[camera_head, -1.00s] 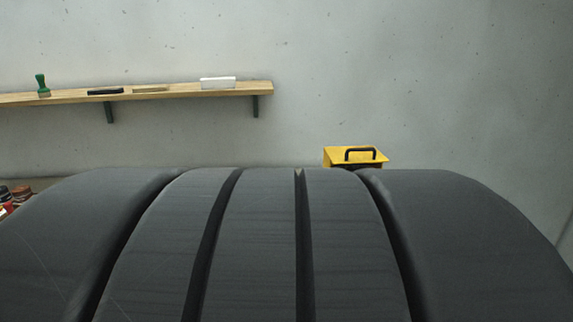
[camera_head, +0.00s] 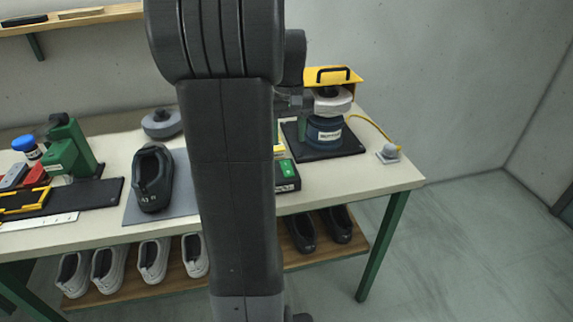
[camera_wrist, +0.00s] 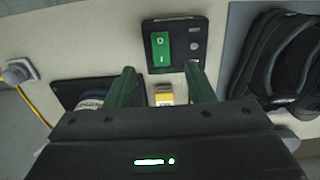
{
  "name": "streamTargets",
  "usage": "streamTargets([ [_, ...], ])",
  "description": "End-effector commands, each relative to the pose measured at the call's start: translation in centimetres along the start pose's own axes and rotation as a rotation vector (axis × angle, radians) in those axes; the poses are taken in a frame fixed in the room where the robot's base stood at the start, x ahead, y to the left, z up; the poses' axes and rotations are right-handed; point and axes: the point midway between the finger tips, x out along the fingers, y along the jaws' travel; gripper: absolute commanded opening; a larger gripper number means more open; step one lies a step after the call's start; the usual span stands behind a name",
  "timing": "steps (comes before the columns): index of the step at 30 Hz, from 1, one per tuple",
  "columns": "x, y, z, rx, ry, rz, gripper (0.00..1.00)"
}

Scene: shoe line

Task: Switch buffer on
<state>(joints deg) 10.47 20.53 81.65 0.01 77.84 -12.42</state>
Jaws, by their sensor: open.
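The buffer (camera_head: 324,133) stands at the right end of the table on a dark base plate, with a pale wheel on top and a yellow hood (camera_head: 340,78) behind. A dark switch box with a green rocker (camera_head: 287,169) sits in front of it, partly beside my arm. In the wrist view the green rocker (camera_wrist: 161,48), marked O and I, lies just beyond my gripper (camera_wrist: 160,70). The two green fingers are apart with nothing between the tips. They appear apart from the box. In the head view my arm hides most of the gripper.
A black shoe (camera_head: 152,178) stands on a grey mat left of my arm; it also shows at the right of the wrist view (camera_wrist: 285,62). A yellow cable runs to a socket (camera_head: 388,153). A green press (camera_head: 66,150) stands left. Shoes fill the lower shelf.

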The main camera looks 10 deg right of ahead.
Motion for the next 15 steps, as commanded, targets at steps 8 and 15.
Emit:
streamTargets([
  [8, 6.3, 0.0, 0.1, 0.000, -0.004, -0.001, 0.49],
  [15, 9.6, 0.0, 0.1, 0.000, -0.001, 0.000, 0.49],
])
